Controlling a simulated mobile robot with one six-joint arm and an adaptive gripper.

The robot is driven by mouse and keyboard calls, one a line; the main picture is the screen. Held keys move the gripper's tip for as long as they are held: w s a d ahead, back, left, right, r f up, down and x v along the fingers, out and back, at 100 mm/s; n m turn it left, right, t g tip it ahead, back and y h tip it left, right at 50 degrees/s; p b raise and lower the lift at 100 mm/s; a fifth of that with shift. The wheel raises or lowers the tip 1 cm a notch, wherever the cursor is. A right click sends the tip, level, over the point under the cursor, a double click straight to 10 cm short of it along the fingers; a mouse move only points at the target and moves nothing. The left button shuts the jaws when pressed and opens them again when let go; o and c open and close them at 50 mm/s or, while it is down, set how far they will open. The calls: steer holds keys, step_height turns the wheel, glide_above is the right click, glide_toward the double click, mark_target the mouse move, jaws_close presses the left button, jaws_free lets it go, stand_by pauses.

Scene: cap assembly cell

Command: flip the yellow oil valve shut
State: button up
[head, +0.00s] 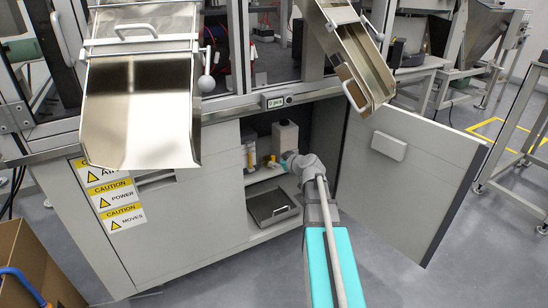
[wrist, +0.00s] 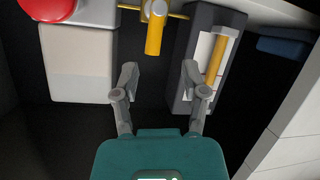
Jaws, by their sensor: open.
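The yellow oil valve (wrist: 155,32) shows at the top middle of the wrist view. Its yellow lever points down the picture, towards my gripper, and a thin brass-coloured pipe runs to either side of its body. My gripper (wrist: 160,72) is open and empty, its two fingers spread to the left and right of the lever's line. The lever's end is a little above the fingertips in the picture, and no contact shows. In the head view my arm reaches into the open cabinet (head: 220,190); the valve is too small there to make out surely.
In the wrist view a grey unit with a yellow bar (wrist: 215,62) stands close right of my fingers. A pale box (wrist: 80,65) and a red round part (wrist: 47,8) are at left. The cabinet door (head: 405,175) stands open at right; a dark tray (head: 272,206) lies low inside.

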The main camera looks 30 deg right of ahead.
steer(key=p+v, duration=0.2)
steer(key=v, duration=0.6)
steer(key=shift+s+p, duration=0.3)
steer(key=shift+p, duration=0.1)
